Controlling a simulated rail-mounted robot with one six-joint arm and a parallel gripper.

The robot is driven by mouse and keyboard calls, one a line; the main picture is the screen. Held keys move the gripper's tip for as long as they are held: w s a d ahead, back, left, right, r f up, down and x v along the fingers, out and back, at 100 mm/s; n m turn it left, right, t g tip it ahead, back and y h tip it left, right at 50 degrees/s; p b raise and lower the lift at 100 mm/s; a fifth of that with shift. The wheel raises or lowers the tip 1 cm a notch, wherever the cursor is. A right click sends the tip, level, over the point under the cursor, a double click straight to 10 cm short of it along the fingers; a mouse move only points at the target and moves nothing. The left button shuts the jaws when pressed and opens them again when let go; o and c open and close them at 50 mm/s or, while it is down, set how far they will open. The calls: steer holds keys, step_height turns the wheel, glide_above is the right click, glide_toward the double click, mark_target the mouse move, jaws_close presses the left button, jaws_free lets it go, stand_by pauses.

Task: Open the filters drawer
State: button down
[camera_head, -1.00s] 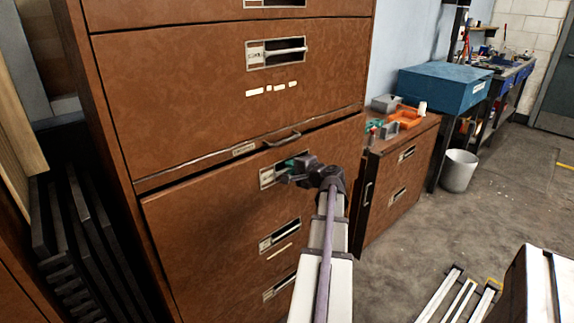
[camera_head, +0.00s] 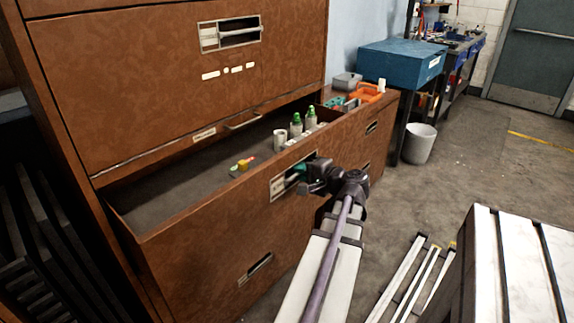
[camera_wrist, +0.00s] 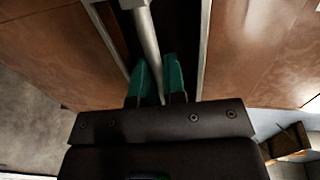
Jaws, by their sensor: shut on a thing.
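The brown drawer (camera_head: 215,225) stands pulled well out of the tall brown cabinet (camera_head: 160,85) in the head view. Its grey inside shows, with several small white and green-topped items (camera_head: 297,126) and a small yellow piece (camera_head: 240,166) in it. Whether its label reads filters cannot be made out. My gripper (camera_head: 300,176) is at the drawer's recessed handle on the front panel. In the wrist view its green fingers (camera_wrist: 160,80) are closed on the metal handle bar (camera_wrist: 146,40).
White rails (camera_head: 412,280) and a white-topped block (camera_head: 520,265) are at the lower right. Open floor lies between.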

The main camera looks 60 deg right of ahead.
steer(key=f+v, duration=0.1)
steer(key=v, duration=0.8)
steer(key=shift+s+f, duration=0.2)
steer(key=shift+f, duration=0.2)
steer(key=c, duration=1.2)
jaws_free()
steer(key=p+v, duration=0.2)
steer(key=v, duration=0.8)
steer(key=shift+s+a+r, duration=0.1)
steer(key=shift+s+a, duration=0.05)
steer(key=shift+s, duration=0.25)
